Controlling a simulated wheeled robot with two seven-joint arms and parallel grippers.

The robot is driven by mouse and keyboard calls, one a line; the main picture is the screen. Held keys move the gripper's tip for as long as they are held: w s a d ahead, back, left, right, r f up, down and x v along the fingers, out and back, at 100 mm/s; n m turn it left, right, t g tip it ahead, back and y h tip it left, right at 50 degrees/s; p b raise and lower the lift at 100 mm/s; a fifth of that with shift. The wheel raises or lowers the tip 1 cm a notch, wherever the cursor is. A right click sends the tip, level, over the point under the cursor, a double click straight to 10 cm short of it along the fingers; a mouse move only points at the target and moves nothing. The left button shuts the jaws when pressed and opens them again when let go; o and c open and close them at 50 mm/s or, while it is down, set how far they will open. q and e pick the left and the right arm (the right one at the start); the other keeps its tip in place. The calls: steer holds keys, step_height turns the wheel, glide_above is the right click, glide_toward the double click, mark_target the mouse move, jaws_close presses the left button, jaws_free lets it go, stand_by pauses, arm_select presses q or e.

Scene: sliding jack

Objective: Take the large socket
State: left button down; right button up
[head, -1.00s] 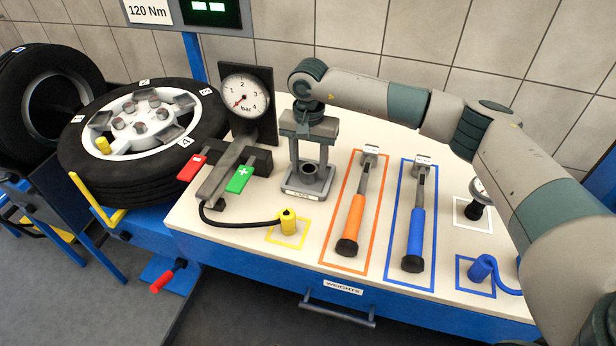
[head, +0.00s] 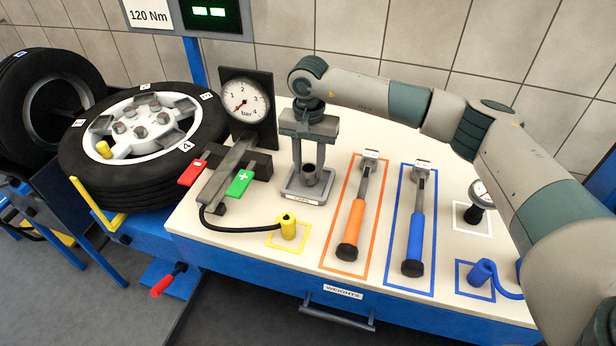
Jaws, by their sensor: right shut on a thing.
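The large socket appears to be a short dark grey hollow cylinder (head: 309,175). It stands upright, its open top visible, in or just over a small grey tray (head: 308,195) at the middle of the bench. My right gripper (head: 309,170) points down from above, with one finger on each side of the cylinder, and is shut on it. I cannot tell whether the cylinder is clear of the tray floor. My left gripper is not in view.
A pressure gauge (head: 243,103) stands left of the tray, with a red tag and a green tag (head: 240,183). A yellow hose end (head: 289,228) is in front. A wheel (head: 150,180) lies left.

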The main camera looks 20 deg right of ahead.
mark_target(309, 168)
steer(key=shift+r+p, duration=0.35)
steer(key=shift+r, duration=1.35)
